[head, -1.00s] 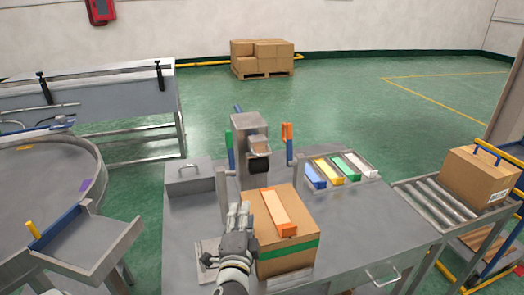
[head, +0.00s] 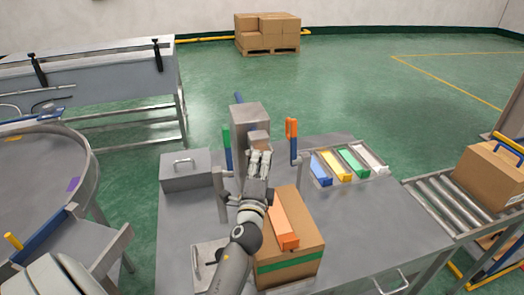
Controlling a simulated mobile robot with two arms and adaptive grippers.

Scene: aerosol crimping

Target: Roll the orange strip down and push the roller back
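The orange strip (head: 283,222) lies along the top of a cardboard box (head: 302,215) on the metal table. A green band runs around the box's near side. A grey post-like device (head: 250,117) stands behind the box, with a blue-green handle and an orange-blue handle on either side. My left gripper (head: 259,158) is raised at the front of this device, beyond the box, with its fingers pointing away. The fingers cover the spot of the dark roller, so I cannot see whether they touch or hold it. My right gripper is out of view.
A tray of blue, yellow, green and white strips (head: 350,165) sits right of the device. A grey lidded case (head: 186,170) stands on the left. A roller conveyor (head: 440,207) carrying another box is at the right. The table's right part is clear.

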